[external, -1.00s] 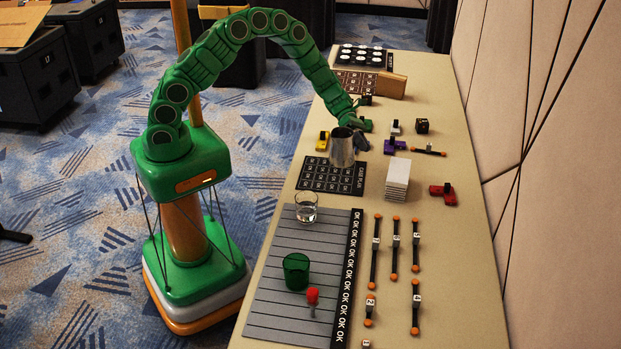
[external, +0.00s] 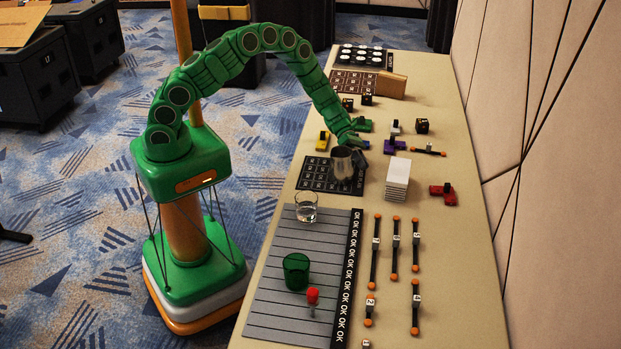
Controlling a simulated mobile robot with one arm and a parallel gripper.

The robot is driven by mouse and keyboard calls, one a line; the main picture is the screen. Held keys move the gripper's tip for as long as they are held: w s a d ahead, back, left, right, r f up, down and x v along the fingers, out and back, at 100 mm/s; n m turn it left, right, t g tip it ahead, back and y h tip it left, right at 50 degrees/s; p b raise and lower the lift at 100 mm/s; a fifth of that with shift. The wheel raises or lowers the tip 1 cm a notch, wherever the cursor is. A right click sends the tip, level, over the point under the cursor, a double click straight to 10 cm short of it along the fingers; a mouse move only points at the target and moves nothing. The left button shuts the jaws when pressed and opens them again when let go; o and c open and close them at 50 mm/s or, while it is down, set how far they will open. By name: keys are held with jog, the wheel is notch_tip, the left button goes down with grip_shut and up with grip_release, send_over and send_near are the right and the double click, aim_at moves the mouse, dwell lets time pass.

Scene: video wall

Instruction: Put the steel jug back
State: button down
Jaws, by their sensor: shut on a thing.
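The steel jug (external: 341,164) is a grey metal vessel above or on the right part of the black gridded mat (external: 318,178). Whether its base touches the mat I cannot tell. My gripper (external: 357,150) is at the jug's upper right side and shut on it. The fingers are small and partly hidden by the jug and my arm. The jug looks close to upright. The mat's light grid lines show to the left of the jug and below it.
A striped grey mat (external: 285,260) in front holds a clear glass (external: 306,206), a green cup (external: 296,271) and a red-topped item (external: 312,297). A white block stack (external: 397,180) stands right of the jug. A yellow piece (external: 325,142) and a purple piece (external: 393,145) lie behind it. Several orange-ended bars lie at the right.

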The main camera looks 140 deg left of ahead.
jog(key=c, duration=1.2)
grip_release()
jog(key=shift+v, duration=6)
